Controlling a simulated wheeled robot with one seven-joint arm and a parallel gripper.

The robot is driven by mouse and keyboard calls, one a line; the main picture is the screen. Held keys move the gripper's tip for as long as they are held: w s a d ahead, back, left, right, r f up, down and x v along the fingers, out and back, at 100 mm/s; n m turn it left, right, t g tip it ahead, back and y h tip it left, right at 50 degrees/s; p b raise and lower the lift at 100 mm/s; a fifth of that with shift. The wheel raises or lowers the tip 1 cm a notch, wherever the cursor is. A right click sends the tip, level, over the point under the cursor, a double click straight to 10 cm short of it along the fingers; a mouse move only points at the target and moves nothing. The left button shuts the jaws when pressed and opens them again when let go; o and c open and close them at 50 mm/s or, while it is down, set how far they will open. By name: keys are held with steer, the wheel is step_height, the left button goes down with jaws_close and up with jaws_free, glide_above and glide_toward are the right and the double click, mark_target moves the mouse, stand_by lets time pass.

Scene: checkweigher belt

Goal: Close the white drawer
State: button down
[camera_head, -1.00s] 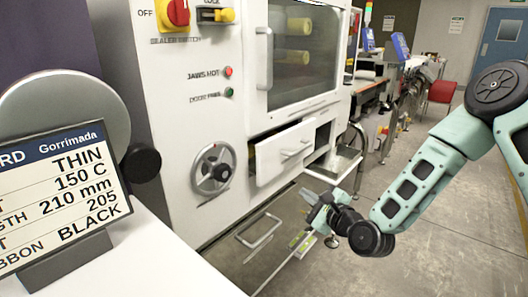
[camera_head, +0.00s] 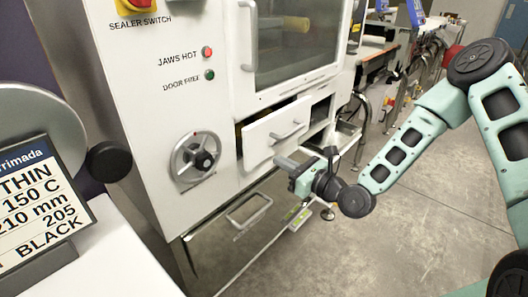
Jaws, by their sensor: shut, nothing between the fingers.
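The white drawer (camera_head: 262,146) sticks out of the white machine cabinet, with a dark gap showing above its front. Its grey bar handle (camera_head: 288,133) is on the front panel. My gripper (camera_head: 281,163) is shut and empty. In the picture its fingertips are just below the handle, close to the lower edge of the drawer front. I cannot tell whether they touch the drawer.
A handwheel (camera_head: 196,157) is on the cabinet left of the drawer. A glazed door (camera_head: 297,38) is above it, and a wire handle (camera_head: 249,211) is below. A label sign (camera_head: 40,200) stands at the near left.

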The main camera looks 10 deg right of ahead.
mark_target(256, 148)
steer(key=x, duration=0.7)
steer(key=x, duration=0.3)
steer(key=shift+w+a, duration=0.25)
steer(key=shift+w, duration=0.1)
steer(key=shift+r, duration=0.2)
